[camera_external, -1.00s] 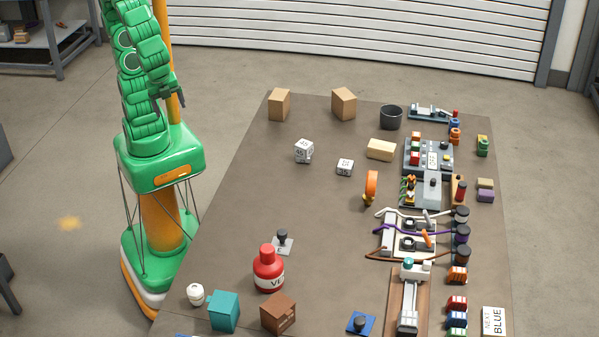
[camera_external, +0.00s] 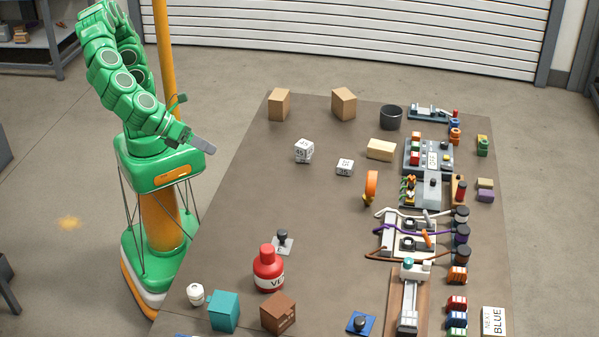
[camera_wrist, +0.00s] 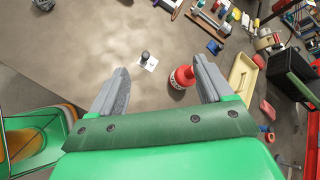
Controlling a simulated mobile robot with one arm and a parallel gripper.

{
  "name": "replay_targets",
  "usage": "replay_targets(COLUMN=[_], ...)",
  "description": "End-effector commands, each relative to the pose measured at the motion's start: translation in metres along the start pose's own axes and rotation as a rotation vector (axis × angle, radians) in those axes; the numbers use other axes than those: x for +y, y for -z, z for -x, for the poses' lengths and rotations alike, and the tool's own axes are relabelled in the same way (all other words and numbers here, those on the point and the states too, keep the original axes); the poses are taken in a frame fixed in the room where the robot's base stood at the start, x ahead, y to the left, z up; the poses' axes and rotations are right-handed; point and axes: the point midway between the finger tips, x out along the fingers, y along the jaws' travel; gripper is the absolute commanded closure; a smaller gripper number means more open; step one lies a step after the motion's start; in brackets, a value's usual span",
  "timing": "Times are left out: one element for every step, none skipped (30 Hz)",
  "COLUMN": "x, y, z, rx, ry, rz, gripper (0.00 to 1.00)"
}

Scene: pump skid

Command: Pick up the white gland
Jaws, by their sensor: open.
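A small rounded white piece (camera_external: 195,294) stands at the near left of the table, just left of a teal block (camera_external: 224,311). It looks like the white gland, but I cannot be sure. I cannot make it out in the wrist view. My gripper (camera_external: 203,144) is above the left edge of the table, well behind the white piece. In the wrist view my gripper (camera_wrist: 158,64) has its two grey fingers wide apart with nothing held between them.
A red bottle (camera_external: 268,269), a black-knobbed plate (camera_external: 283,243) and a brown block (camera_external: 279,313) stand near the white piece. Pump fittings and cables (camera_external: 408,228) crowd the right side. The left-middle tabletop is clear.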

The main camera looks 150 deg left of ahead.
Motion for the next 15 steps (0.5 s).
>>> replay_targets(x=[-0.015,-0.025,-0.038,-0.047,-0.055,-0.065,-0.071,-0.077,-0.083,-0.087,-0.091,-0.096,-0.099,-0.102,-0.106], y=[0.014,0.023,0.035,0.045,0.054,0.066,0.074,0.082,0.092,0.099,0.106,0.114,0.120,0.126,0.133], z=[0.002,0.004,0.007,0.009,0.012,0.015,0.018,0.020,0.023,0.025,0.027,0.030,0.032,0.035,0.037], rx=[-0.009,-0.013,-0.018,-0.023,-0.028,-0.035,-0.041,-0.045,-0.052,-0.054,-0.057,-0.061,-0.064,-0.067,-0.071], ry=[0.043,0.071,0.109,0.136,0.162,0.195,0.217,0.236,0.261,0.276,0.293,0.312,0.326,0.339,0.355], rz=[-0.072,-0.117,-0.178,-0.225,-0.270,-0.325,-0.363,-0.399,-0.443,-0.471,-0.499,-0.532,-0.556,-0.577,-0.605], gripper=[0.20,0.20,0.20,0.20,0.20,0.20,0.20,0.20,0.20,0.20,0.20,0.20,0.20,0.20,0.20])
